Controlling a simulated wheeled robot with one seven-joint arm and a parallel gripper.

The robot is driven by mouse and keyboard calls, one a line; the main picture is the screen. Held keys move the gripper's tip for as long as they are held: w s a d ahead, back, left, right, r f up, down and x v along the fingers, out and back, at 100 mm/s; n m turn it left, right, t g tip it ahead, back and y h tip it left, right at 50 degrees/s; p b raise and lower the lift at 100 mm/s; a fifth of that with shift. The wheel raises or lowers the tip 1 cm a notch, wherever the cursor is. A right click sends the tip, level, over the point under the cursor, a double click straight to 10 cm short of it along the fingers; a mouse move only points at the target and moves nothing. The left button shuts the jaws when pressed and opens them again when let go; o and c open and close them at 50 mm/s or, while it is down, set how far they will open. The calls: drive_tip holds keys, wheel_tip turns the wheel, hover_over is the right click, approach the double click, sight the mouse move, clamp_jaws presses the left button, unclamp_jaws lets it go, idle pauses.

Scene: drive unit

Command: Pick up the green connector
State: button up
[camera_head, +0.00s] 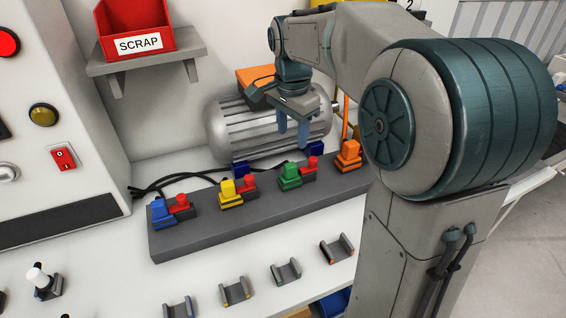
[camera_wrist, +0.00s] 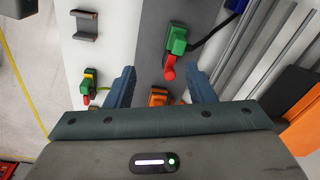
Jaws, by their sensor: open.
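The green connector (camera_head: 289,177) sits upright on the dark grey rail (camera_head: 170,249), with a red lever (camera_head: 309,171) beside it. In the wrist view the green connector (camera_wrist: 177,40) is above the fingertips in the picture, with its red lever (camera_wrist: 169,69) nearer the jaws and a black cable running from it. My gripper (camera_head: 292,140) points down, open and empty, above and behind the connector near the motor. In the wrist view my gripper (camera_wrist: 161,80) has its fingers wide apart; the orange connector (camera_wrist: 158,97) shows between them, below. The green connector is apart from both fingers.
On the same rail stand blue (camera_head: 161,216), yellow (camera_head: 229,194) and orange (camera_head: 348,155) connectors. A ribbed grey motor (camera_head: 235,130) stands close behind. Several grey brackets (camera_head: 286,272) lie on the white bench in front. A red SCRAP bin (camera_head: 135,25) is on a shelf.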

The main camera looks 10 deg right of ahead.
sight(290, 165)
drive_tip(key=w+f+m, duration=0.1)
drive_tip(key=f, duration=0.2)
drive_tip(key=w+f+m, duration=0.1)
drive_tip(key=w+f, duration=0.1)
drive_tip(key=f, duration=0.2)
drive_tip(key=w+f+m, duration=0.1)
drive_tip(key=w+f, duration=0.1)
drive_tip(key=f, duration=0.2)
drive_tip(key=shift+w+d+m+g+b, duration=0.25)
drive_tip(key=shift+m+g+b, duration=0.05)
drive_tip(key=shift+g+b, duration=0.1)
drive_tip(key=f, duration=0.3)
drive_tip(key=f+p, duration=0.1)
drive_tip(key=shift+d+f, duration=0.3)
drive_tip(key=shift+d, duration=0.05)
drive_tip(key=shift+f, duration=0.4)
clamp_jaws()
